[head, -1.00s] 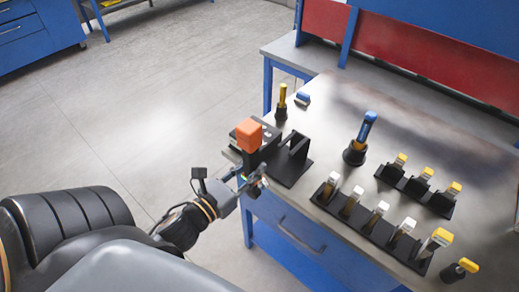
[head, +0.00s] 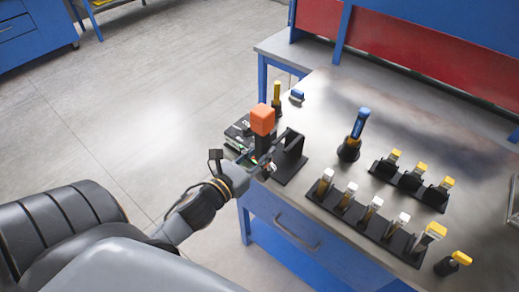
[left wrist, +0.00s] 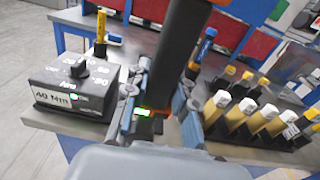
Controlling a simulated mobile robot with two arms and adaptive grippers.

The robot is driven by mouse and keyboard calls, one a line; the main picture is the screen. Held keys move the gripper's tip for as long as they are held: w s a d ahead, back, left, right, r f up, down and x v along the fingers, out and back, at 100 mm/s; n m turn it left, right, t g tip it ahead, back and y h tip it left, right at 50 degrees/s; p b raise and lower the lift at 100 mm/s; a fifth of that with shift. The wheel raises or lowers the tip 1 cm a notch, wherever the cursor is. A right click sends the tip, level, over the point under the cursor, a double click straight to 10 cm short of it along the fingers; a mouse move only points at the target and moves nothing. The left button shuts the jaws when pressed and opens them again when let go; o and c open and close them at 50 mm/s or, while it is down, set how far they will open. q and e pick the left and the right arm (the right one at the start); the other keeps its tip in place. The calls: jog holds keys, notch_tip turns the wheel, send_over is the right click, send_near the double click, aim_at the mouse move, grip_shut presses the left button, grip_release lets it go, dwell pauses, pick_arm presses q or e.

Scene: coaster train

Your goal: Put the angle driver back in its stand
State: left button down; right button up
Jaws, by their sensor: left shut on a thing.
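The angle driver (head: 262,122) has an orange block on top and a dark body. My left gripper (head: 259,166) is shut on it and holds it roughly upright. In the left wrist view, the angle driver (left wrist: 180,50) runs up between the fingers, with a small green light low down. A black stand (head: 290,158) with an upright bracket is on the bench edge, just right of the driver in the head view. The driver overlaps the stand's left side, and I cannot tell whether they touch. The driver's lower end is hidden by the gripper. My right gripper is not in view.
A black box marked 40 Nm (left wrist: 70,90) is left of the driver. A yellow-handled tool (head: 277,95) stands behind it. A blue-handled tool (head: 360,125) in a holder and racks of yellow- and white-topped pieces (head: 372,208) are to the right.

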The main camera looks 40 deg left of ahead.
pick_arm(q)
jog(key=shift+w+r, duration=0.3)
jog(key=shift+w, duration=0.05)
dwell(0.3)
jog(key=shift+w, duration=0.35)
jog(key=w+p, duration=0.1)
jog(key=w, duration=0.7)
jog(key=shift+w+d, duration=0.35)
jog(key=shift+w, duration=0.05)
dwell(2.9)
jog(key=shift+f+b, duration=0.5)
jog(key=shift+f, duration=0.35)
dwell(1.2)
jog(key=c, duration=1)
grip_release()
jog(key=shift+s, duration=0.1)
